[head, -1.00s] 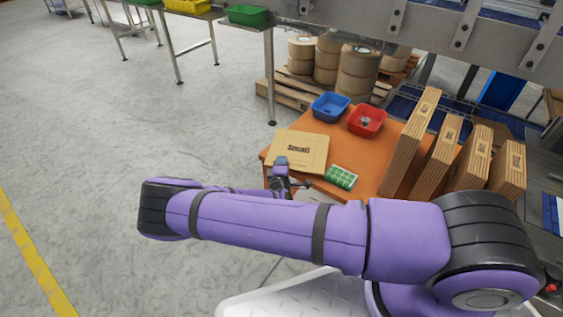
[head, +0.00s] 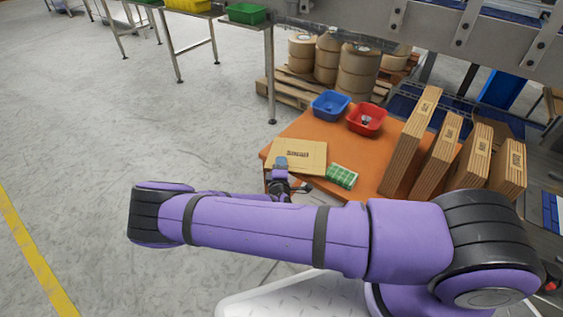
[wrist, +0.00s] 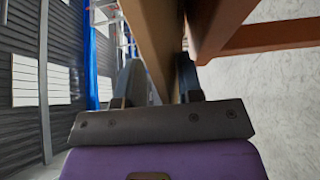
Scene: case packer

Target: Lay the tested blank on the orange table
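The blank (head: 310,162) is a flat brown cardboard sheet with dark print on its upper face. It extends over the left end of the orange table (head: 372,147). My gripper (head: 281,183) is at its near edge. In the wrist view the blank (wrist: 150,35) shows as a brown board running between the two fingers of my gripper (wrist: 160,80), which are shut on it. The table's orange edge (wrist: 265,37) shows close beside it there. The blank looks nearly flat, but I cannot tell whether it touches the tabletop.
A green-and-white packet (head: 342,176) lies right of the blank. A blue bin (head: 330,105) and a red bin (head: 367,119) stand behind. Several upright cardboard stacks (head: 437,157) fill the right side. A metal frame (head: 400,25) crosses above the back.

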